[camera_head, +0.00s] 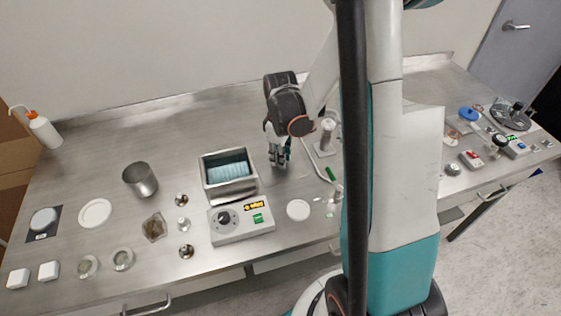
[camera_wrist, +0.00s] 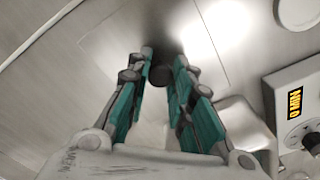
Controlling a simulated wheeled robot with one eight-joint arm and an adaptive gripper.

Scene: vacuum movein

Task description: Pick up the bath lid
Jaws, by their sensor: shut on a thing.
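The bath (camera_head: 230,187) is an open steel box with bluish water inside, behind its control unit (camera_head: 240,220). The bath lid (camera_wrist: 125,42) is a flat metal plate with a small dark knob (camera_wrist: 160,76), seen in the wrist view. It appears to lie on the table just right of the bath. My gripper (camera_head: 280,163) points down there, and in the wrist view its teal fingers (camera_wrist: 162,72) are shut on the lid's knob. In the head view the lid blends with the steel table and is partly hidden by my gripper.
A steel beaker (camera_head: 140,180) stands left of the bath. A white disc (camera_head: 298,210) lies in front of my gripper. A stand with a white part (camera_head: 327,135) is close on the right. Small metal pieces lie left of the control unit. My column hides the table's middle right.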

